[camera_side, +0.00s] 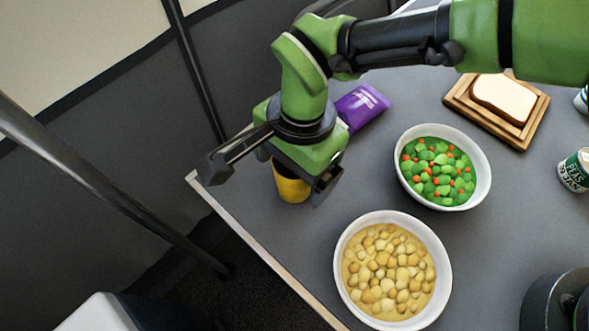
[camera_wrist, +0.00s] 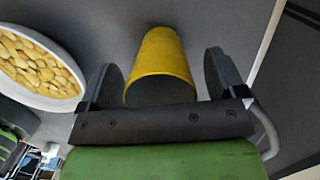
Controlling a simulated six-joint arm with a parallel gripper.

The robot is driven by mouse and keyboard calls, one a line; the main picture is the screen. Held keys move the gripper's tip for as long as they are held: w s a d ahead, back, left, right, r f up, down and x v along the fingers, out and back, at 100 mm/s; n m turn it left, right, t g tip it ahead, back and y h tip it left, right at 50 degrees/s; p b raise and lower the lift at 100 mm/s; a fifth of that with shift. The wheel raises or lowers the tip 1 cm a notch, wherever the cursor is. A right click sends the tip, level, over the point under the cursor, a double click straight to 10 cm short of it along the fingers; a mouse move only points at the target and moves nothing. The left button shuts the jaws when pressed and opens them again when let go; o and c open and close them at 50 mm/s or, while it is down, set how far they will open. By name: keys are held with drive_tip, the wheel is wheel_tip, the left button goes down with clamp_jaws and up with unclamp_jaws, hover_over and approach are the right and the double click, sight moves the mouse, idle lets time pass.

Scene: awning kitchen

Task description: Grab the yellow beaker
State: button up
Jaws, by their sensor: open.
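The yellow beaker (camera_side: 291,185) stands on the grey table near its left edge, partly hidden by my gripper in the side view. In the wrist view the beaker (camera_wrist: 160,65) shows between the two fingers, its open rim facing the camera. My gripper (camera_wrist: 165,80) is open, with one finger on each side of the beaker and a visible gap to each. In the side view my gripper (camera_side: 272,180) is right above and around the beaker; I cannot tell whether it touches it.
A white bowl of chickpea-like food (camera_side: 343,262) stands to the right of the beaker, towards the front. A bowl of peas and carrots (camera_side: 484,180), a purple packet (camera_side: 362,105), a wooden board (camera_side: 522,136) with bread and a can (camera_side: 574,171) are farther right. The table edge (camera_side: 262,252) is close.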

drive_tip(key=c, duration=1)
